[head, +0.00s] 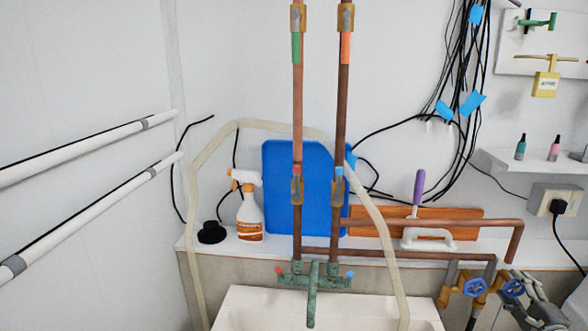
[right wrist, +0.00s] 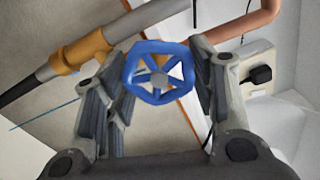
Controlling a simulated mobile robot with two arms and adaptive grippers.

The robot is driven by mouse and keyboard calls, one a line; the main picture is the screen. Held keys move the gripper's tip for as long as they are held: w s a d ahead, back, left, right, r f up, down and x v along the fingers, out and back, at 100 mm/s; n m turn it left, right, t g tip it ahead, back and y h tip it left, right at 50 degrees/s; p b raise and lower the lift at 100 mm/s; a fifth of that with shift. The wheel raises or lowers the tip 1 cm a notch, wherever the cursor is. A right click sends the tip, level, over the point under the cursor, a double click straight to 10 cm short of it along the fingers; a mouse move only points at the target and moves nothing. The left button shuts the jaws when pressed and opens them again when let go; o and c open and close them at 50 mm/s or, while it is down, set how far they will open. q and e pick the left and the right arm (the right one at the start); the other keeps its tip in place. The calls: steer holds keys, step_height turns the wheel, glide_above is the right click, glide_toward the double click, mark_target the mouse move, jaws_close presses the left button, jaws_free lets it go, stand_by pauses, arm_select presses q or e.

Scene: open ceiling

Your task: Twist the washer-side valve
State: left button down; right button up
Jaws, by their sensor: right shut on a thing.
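Two blue valve wheels sit on brass fittings at the lower right of the head view: a left one (head: 474,287) and a right one (head: 513,288). My right gripper (head: 526,291) is at the right wheel, coming from the lower right. In the right wrist view, a blue five-spoke wheel (right wrist: 158,72) lies between the two grey fingers of my right gripper (right wrist: 160,82), which is shut on it. The brass fitting (right wrist: 82,52) and grey pipe show behind it. The frames do not label which wheel is washer-side. My left gripper is not in view.
Copper pipes (head: 450,223) run above the valves. A power outlet with a black plug (head: 558,206) is on the right wall. A sink (head: 260,309) with a green tap (head: 313,290) stands left of the valves. A spray bottle (head: 249,214) stands on the ledge.

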steer(key=shift+a, duration=0.1)
steer(key=shift+m+p, duration=0.7)
steer(key=shift+m, duration=0.4)
steer(key=shift+f+m, duration=0.15)
steer(key=shift+m, duration=0.45)
steer(key=shift+a+m+p, duration=0.1)
steer(key=shift+m+p, duration=0.5)
steer(key=shift+m, duration=0.1)
steer(key=shift+m+p, duration=0.35)
steer(key=shift+m, duration=0.65)
